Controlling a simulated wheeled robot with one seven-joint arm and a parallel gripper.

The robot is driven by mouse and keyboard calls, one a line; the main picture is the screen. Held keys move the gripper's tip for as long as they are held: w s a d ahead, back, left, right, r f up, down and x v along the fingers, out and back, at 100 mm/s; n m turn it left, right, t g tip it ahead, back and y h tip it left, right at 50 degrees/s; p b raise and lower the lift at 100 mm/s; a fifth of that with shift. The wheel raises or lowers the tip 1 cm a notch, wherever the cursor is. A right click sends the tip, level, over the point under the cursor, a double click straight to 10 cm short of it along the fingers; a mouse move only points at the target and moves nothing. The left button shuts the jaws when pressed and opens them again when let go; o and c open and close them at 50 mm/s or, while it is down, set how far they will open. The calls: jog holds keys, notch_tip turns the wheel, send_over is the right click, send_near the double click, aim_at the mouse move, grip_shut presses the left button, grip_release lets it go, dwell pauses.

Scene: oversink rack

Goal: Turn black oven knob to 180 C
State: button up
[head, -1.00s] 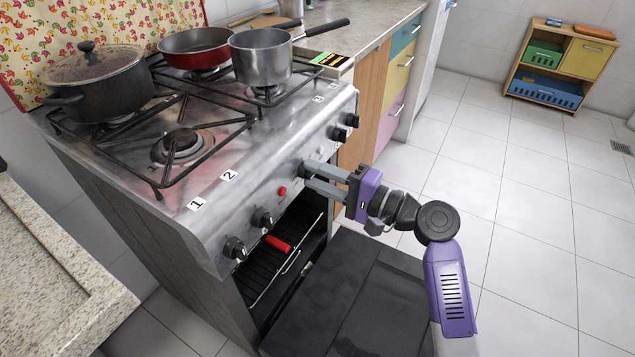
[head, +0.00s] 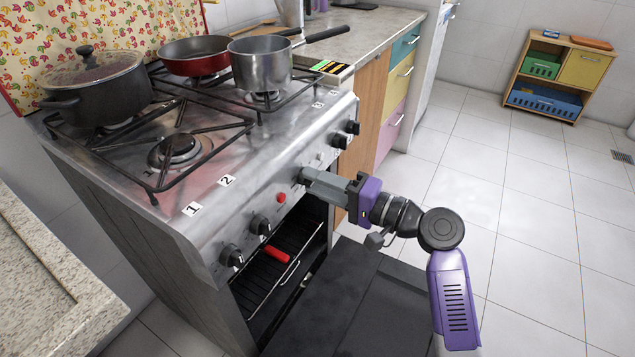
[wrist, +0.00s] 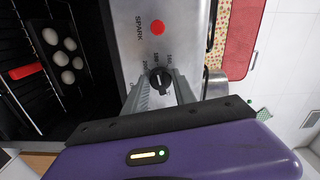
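The black oven knob (wrist: 160,78) shows in the wrist view, with printed temperature numbers around its far side. The exact setting of its pointer is too small to tell. My gripper (wrist: 160,84) has one grey finger on each side of the knob, with the tips against its sides. In the head view my gripper (head: 305,176) reaches the stove's front panel from the right, and its fingers mostly hide the knob.
A red button (head: 281,197) and two black burner knobs (head: 260,224) lie left of my gripper. The oven door (head: 345,300) hangs open below. Pots and pans (head: 262,64) stand on the stove top. The floor to the right is clear.

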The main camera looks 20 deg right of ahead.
jog(key=o, duration=0.3)
jog(key=shift+o, duration=0.2)
jog(key=v, duration=0.8)
jog(key=shift+p, duration=0.45)
